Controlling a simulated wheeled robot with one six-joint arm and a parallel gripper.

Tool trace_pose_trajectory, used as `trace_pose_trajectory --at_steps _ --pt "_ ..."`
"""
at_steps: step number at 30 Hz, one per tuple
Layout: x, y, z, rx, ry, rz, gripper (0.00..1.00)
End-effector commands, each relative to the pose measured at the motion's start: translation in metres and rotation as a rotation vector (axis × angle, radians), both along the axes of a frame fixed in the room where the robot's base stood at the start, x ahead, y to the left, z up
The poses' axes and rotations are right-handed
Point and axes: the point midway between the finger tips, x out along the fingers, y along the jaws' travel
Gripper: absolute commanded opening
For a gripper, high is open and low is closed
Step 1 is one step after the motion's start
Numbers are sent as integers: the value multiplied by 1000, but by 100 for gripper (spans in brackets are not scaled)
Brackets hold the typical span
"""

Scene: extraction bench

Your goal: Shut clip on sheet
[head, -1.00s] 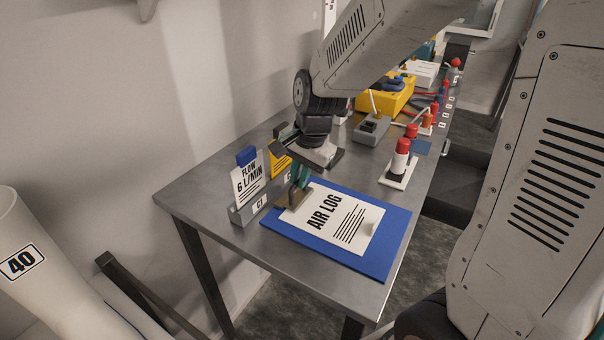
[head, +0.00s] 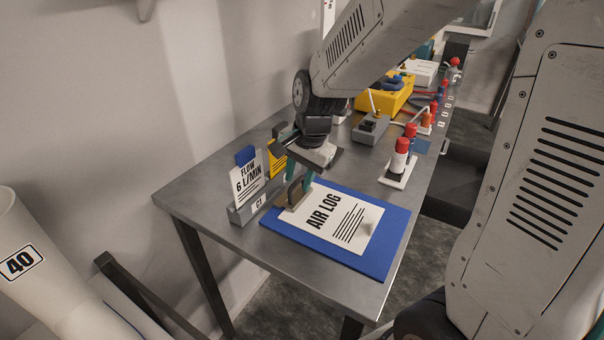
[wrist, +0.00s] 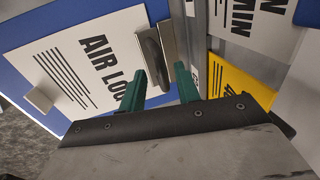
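The AIR LOG sheet (head: 345,235) lies flat on a blue clipboard (head: 392,250) near the bench's front end; it also shows in the wrist view (wrist: 75,65). A metal clip (head: 284,199) with a dark upright lever sits at the sheet's top edge; in the wrist view the clip (wrist: 169,42) overlaps that edge. My gripper (head: 298,178) is low over the clip, pointing down. In the wrist view its teal fingers (wrist: 160,80) stand apart, one on each side of the lever, with gaps visible. Whether a fingertip touches the lever is unclear.
A grey holder (head: 243,214) with a FLOW 6 L/MIN card (head: 250,182) and a yellow card (head: 278,158) stands close left of the clip. A red-capped bottle pair (head: 398,165), a grey box (head: 371,128) and a yellow case (head: 384,98) stand farther back.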

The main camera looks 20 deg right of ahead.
Motion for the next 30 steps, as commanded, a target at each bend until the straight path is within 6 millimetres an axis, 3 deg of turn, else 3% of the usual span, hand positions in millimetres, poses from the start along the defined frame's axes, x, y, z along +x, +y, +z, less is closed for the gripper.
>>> trace_pose_trajectory --at_steps 5,18,30 --pt "0 0 6 1 -4 0 32" --pt "-10 -9 70 0 -2 0 32" --pt "-12 -9 76 0 0 0 32"
